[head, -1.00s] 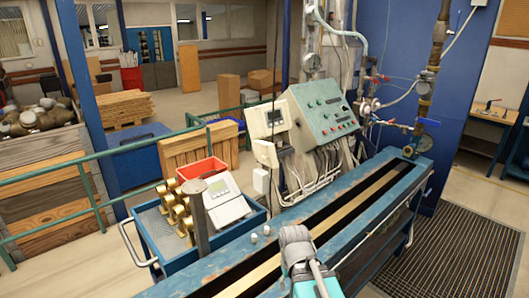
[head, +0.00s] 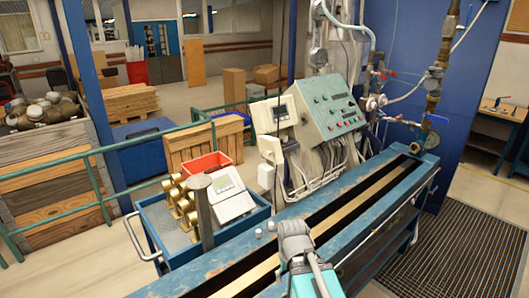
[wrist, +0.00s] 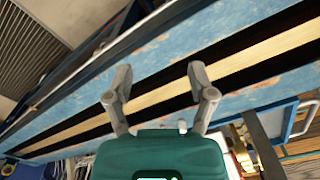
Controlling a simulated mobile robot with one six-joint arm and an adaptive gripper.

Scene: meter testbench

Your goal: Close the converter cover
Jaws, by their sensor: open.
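A pale wall unit with a small dark display (head: 280,113) hangs left of the control panel in the head view. A pale flap-like piece (head: 270,149) sits just below it; I cannot tell for sure whether this is the converter cover or how far it is open. My gripper (wrist: 160,68) shows in the wrist view with its two grey fingers spread and nothing between them. It is over the blue bench, well apart from the wall unit. In the head view my arm is at the bottom centre, and the fingers cannot be made out there.
The long blue bench (head: 345,225) with dark slots runs diagonally in front. A sloped control panel (head: 328,108) with pipes and gauges stands behind it. A blue cart (head: 165,230) holds brass parts, a red bin (head: 204,165) and a pale device (head: 232,195). Floor grating (head: 445,235) lies right.

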